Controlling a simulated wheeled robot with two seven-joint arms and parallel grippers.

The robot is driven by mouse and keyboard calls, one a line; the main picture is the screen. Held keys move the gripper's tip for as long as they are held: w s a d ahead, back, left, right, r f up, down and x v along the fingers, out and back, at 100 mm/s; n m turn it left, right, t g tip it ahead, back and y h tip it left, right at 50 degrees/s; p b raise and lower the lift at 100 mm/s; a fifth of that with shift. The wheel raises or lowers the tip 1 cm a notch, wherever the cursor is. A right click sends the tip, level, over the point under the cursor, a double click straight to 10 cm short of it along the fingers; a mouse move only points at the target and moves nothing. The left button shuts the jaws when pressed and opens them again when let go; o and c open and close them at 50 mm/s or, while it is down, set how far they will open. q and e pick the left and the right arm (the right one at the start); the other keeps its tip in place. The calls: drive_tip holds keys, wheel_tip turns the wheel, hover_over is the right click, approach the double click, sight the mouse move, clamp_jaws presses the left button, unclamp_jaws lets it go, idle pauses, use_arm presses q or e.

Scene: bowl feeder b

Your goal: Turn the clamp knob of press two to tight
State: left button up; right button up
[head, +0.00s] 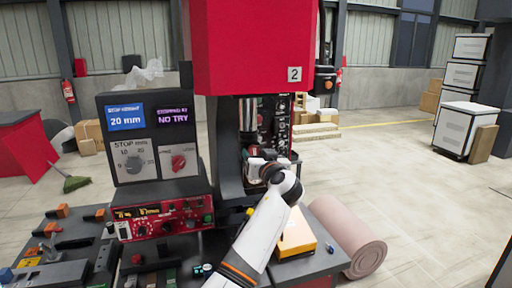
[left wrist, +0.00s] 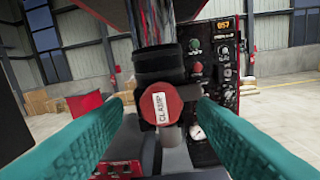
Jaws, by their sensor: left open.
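Press two is the tall red machine (head: 250,48) marked 2 in the middle of the head view, with a dark column below its red body. My left gripper (head: 262,168) is in front of that column. In the left wrist view, the red clamp knob (left wrist: 174,104), with a white CLAMP label running nearly vertically, sits on a dark collar (left wrist: 160,66). The open teal fingers of my left gripper stand on either side of the knob, with a gap visible at each side. In the head view the knob is hidden behind the gripper. My right gripper is not in view.
A dark control box (head: 150,110) with dials and screens stands left of the press, above a red instrument panel (head: 165,218). A yellow box (head: 296,238) and a pink roll (head: 350,240) lie to the right. A control panel (left wrist: 214,85) stands right of the knob.

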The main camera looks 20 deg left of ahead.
use_arm(q)
drive_tip(key=shift+w+a, duration=0.3)
drive_tip(key=shift+w, duration=0.25)
drive_tip(key=c, duration=1)
